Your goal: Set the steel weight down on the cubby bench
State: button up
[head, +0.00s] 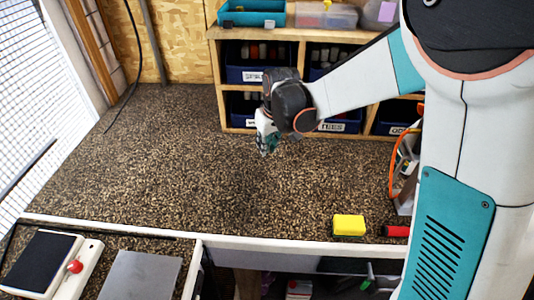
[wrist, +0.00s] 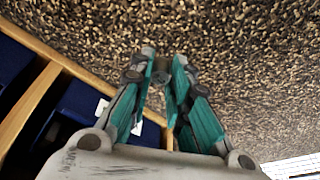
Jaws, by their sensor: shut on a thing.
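My gripper (head: 268,150) hangs over the speckled brown bench top (head: 170,150), in front of the wooden cubby shelf (head: 300,37). In the wrist view its teal fingers (wrist: 164,72) are nearly together, closed on a small grey piece, the steel weight (wrist: 162,79). Most of the weight is hidden by the fingers, and I cannot make it out in the head view. The bench surface shows behind the fingertips. I cannot tell whether the weight touches it.
Blue bins (head: 248,75) fill the cubby shelf close behind my gripper. A yellow block (head: 349,225) and a red object (head: 396,231) lie at the front edge. A device with a red button (head: 74,266) stands front left. The bench left of my gripper is clear.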

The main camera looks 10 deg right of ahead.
jog(key=shift+f+b, duration=0.45)
jog(key=shift+f, duration=1.35)
jog(key=shift+f, duration=0.1)
jog(key=o, duration=0.8)
jog(key=shift+c, duration=0.2)
